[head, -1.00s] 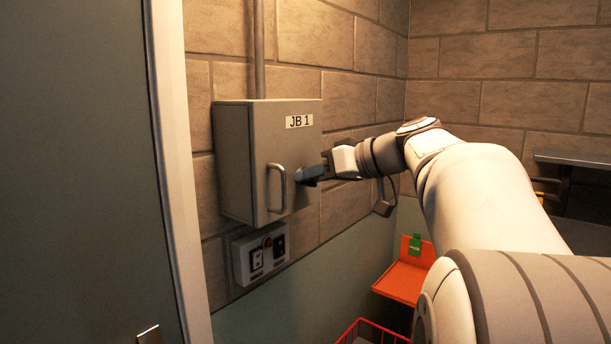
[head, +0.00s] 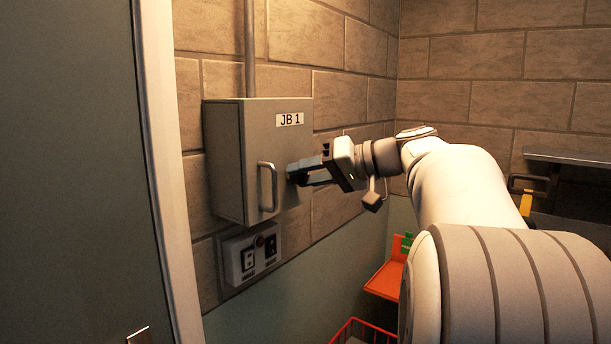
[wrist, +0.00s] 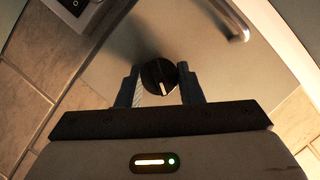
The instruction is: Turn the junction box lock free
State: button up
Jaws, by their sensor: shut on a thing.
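The grey junction box (head: 258,165), labelled JB 1, is mounted on the brick wall with its door shut flat. Its lock is a round black knob (wrist: 160,79) with a pale pointer mark, seen in the wrist view between my fingers. My gripper (head: 295,172) is at the door's right side, with its fingers around the lock; it also shows in the wrist view (wrist: 158,88), one finger on each side of the knob. My gripper hides the lock in the head view. The door's curved handle (head: 268,187) is left of my gripper.
A switch panel (head: 251,255) is on the wall below the box, and a conduit (head: 249,50) rises above it. A door frame (head: 165,170) stands at left. An orange tray (head: 384,281) and a red wire basket (head: 362,330) are low down.

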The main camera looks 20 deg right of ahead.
jog(key=m+y, duration=0.1)
jog(key=m, duration=0.1)
jog(key=m+y, duration=0.1)
jog(key=m, duration=0.2)
jog(key=shift+d+f+y, duration=0.1)
jog(key=shift+f+y, duration=0.05)
jog(key=shift+y, duration=0.25)
jog(key=m, duration=0.2)
jog(key=m+t+y+p, duration=0.1)
jog(key=m, duration=0.2)
jog(key=shift+f+y, duration=0.15)
jog(key=shift+y, duration=0.15)
jog(key=shift+m, duration=0.4)
jog(key=o, duration=1)
jog(key=shift+c, duration=0.2)
jog(key=v, duration=0.7)
jog(key=shift+s+d+b, duration=0.2)
jog(key=shift+d+b, duration=0.1)
jog(key=shift+b, duration=0.15)
